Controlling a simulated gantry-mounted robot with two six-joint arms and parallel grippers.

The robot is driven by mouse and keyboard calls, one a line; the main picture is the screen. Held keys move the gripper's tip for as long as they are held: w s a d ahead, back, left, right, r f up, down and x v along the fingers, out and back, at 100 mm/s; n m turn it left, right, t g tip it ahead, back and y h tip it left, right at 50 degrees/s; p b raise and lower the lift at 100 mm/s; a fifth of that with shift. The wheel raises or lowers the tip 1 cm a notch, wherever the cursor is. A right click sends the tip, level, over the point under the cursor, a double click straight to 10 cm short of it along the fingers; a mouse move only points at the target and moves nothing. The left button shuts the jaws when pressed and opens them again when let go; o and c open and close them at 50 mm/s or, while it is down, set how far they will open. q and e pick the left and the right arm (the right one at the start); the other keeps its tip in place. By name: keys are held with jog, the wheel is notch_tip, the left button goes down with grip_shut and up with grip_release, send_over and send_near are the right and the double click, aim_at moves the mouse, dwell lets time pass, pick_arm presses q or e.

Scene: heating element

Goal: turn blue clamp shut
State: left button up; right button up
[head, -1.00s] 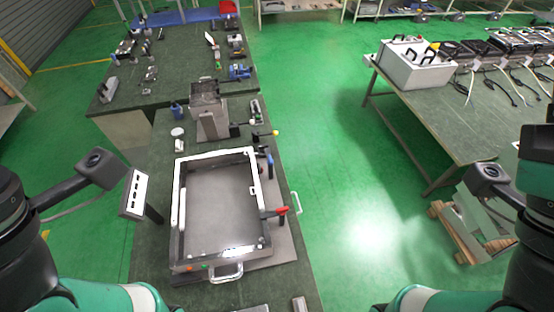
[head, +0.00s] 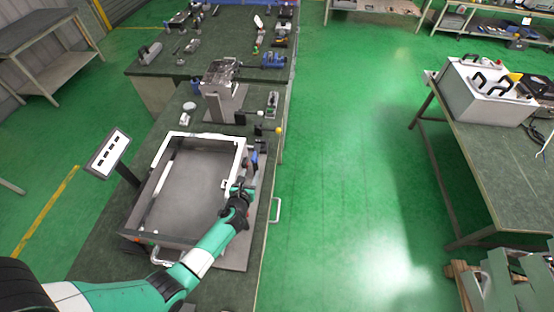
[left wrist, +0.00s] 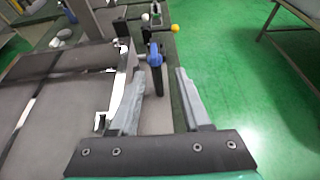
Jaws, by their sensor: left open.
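The blue clamp (head: 254,160) is at the right edge of the metal frame (head: 160,150). In the left wrist view the blue clamp handle (left wrist: 155,54) stands with a dark post below it, just beyond and between the fingertips. My left gripper (head: 243,186) reaches over the frame's right side, on the near side of the clamp. In the left wrist view the left gripper (left wrist: 159,74) is open and empty, its two grey fingers apart. No contact with the clamp is clear. My right gripper is not in view.
A grey metal stand (head: 222,100) is beyond the frame. A yellow-knobbed lever (head: 278,130) lies beyond the clamp. A panel with dark slots (head: 108,153) stands at the left. Green floor is clear to the right of the bench.

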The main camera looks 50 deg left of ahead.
aim_at(254, 157)
pick_arm(q)
jog(key=b+x, duration=0.2)
jog(key=x, duration=0.1)
jog(key=b+x, duration=0.2)
jog(key=x, duration=0.2)
jog(key=s+b+x, duration=0.1)
jog(key=b+x, duration=0.1)
jog(key=x, duration=0.1)
jog(key=shift+w+a+f, duration=0.3)
jog(key=shift+a, duration=0.35)
jog(key=shift+w+a+b, duration=0.3)
jog(key=shift+a+b, duration=0.05)
jog(key=shift+b, duration=0.15)
jog(key=shift+c, duration=0.3)
grip_shut()
jog(key=shift+r, duration=0.1)
